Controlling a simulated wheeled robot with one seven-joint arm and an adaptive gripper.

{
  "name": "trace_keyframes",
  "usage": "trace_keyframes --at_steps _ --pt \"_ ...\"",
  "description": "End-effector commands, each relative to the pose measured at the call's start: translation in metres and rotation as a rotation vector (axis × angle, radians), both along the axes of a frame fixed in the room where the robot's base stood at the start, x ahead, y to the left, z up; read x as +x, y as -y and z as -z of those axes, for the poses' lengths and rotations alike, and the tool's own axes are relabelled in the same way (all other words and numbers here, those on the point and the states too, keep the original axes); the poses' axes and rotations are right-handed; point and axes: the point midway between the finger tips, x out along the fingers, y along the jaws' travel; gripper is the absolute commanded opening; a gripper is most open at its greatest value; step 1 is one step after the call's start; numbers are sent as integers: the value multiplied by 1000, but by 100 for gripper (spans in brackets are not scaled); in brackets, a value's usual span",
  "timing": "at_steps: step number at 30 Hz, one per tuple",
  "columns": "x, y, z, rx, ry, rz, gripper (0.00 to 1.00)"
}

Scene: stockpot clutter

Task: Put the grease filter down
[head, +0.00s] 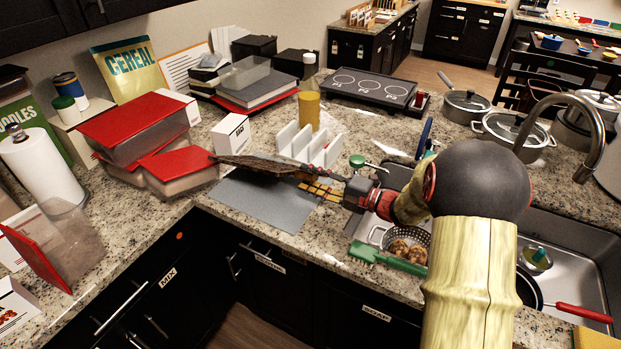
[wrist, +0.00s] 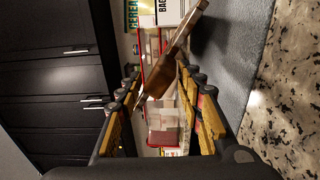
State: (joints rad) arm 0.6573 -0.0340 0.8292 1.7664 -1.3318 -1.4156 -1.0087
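The grease filter (head: 262,162) is a thin, dark brownish panel, seen nearly edge-on over the back part of the grey mat (head: 258,203). My gripper (head: 318,182) reaches in from the right and is shut on the filter's right end. In the wrist view the filter (wrist: 170,58) runs slantwise between the yellow-padded fingers of my gripper (wrist: 160,80). The mat (wrist: 230,45) lies to the right there. The filter looks tilted; I cannot tell whether any edge touches the mat. The fingers hide its near end.
Red-lidded containers (head: 180,168) stand left of the mat, a white box (head: 231,134) and white rack (head: 308,146) behind it. A colander (head: 405,240) and green-handled tool (head: 385,257) lie to the right. The mat's front part is clear, close to the counter edge.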

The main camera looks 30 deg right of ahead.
Motion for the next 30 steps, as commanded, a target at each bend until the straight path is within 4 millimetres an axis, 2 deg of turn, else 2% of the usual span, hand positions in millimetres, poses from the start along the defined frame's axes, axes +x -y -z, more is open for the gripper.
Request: trace_keyframes --at_steps 5,15,22,26,28,30 --pt "-6 6 -4 0 0 3 37" --pt "-62 47 -6 1 1 6 37" --pt "-89 65 -4 1 -1 2 37" --pt "-94 70 -4 -2 -2 4 37" --pt "-89 71 -7 -11 -15 20 37" --pt "-76 72 -13 -29 -43 63 37"
